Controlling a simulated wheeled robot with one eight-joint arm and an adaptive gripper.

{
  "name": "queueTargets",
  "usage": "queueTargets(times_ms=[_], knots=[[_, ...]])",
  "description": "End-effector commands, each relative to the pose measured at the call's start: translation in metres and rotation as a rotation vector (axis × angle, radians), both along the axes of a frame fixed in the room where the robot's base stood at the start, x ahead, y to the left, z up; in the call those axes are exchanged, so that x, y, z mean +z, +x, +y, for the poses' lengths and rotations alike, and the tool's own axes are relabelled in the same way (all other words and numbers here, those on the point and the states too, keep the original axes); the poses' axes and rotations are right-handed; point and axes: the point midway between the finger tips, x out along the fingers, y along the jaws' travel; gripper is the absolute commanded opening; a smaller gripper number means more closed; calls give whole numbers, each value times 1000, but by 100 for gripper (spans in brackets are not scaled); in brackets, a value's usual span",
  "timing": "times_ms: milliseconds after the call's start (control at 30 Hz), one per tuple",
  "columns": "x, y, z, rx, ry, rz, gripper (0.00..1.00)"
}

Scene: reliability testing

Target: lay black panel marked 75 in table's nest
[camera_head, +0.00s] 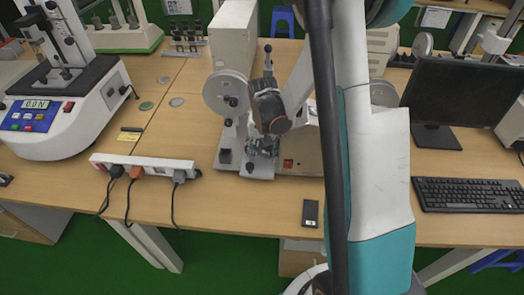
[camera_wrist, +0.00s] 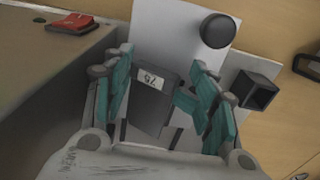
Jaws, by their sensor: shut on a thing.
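The dark panel (camera_wrist: 152,105) has a white label that reads 75, seen upside down in the wrist view. My gripper (camera_wrist: 158,80) has its teal fingers on both sides of this panel and is shut on it. In the head view my gripper (camera_head: 262,147) is low over the white base of the test stand (camera_head: 257,170), and the panel cannot be made out there. Whether the panel touches the stand is unclear. The nest cannot be clearly told; my fingers and the panel cover part of the stand.
A black open square block (camera_wrist: 262,90) and a round black knob (camera_wrist: 217,30) are close to my fingers. A box with a red switch (camera_head: 288,163) stands right of the stand. A power strip (camera_head: 143,163) lies left, and a small black item (camera_head: 310,213) lies near the front edge.

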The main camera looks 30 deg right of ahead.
Motion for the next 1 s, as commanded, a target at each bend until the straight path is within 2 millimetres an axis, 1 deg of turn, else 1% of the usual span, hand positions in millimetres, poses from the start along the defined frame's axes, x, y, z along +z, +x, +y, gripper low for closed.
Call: queueTargets(times_ms=[167,233,267,667,1000], knots=[[1,1,1,0,2,-3,10],[1,1,1,1,1,-3,2],[1,1,1,1,2,-4,1],[-6,8,3,2,4,-6,1],[-6,8,3,1,3,-6,1]])
